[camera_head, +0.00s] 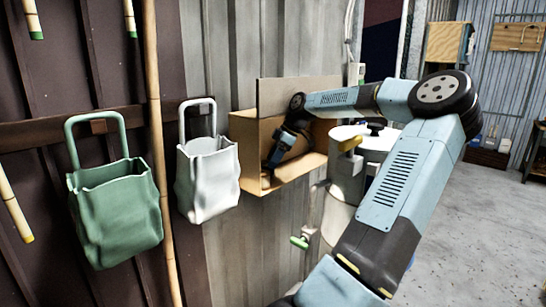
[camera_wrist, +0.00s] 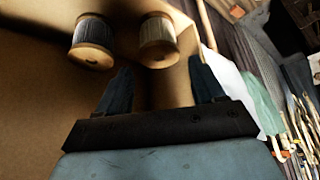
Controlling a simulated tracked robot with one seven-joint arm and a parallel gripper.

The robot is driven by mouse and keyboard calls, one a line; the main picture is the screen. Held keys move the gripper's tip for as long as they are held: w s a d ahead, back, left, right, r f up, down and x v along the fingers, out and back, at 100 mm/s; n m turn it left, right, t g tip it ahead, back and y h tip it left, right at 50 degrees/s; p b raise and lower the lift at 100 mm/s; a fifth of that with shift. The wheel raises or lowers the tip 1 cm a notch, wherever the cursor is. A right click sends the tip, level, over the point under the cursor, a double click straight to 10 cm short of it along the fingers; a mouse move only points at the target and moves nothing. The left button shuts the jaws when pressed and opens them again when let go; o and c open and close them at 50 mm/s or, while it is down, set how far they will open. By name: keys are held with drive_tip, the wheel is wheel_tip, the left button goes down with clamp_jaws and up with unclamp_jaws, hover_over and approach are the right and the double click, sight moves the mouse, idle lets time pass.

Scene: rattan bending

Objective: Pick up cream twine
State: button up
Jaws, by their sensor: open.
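Two wooden-ended spools of twine stand in a box in the wrist view. The left spool (camera_wrist: 93,38) has grey-looking twine. The right spool (camera_wrist: 158,38) looks somewhat paler, but shadow hides whether it is cream. My gripper (camera_wrist: 162,80) is open and empty, its fingers apart and pointing into the box. The right spool is ahead of the gap between the fingers, and the left spool is to the left of it. In the head view my gripper (camera_head: 270,163) is inside the open wall box (camera_head: 292,170), where the spools are hard to make out.
A white bag (camera_head: 207,178) and a green bag (camera_head: 115,210) hang left of the box. A bamboo pole (camera_head: 158,120) stands between them. A white drum-like container (camera_head: 345,185) is right of the box, with a green-handled tap (camera_head: 300,242) below.

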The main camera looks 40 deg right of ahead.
sight(265, 172)
drive_tip(key=shift+x, duration=3.35)
drive_tip(key=c, duration=0.7)
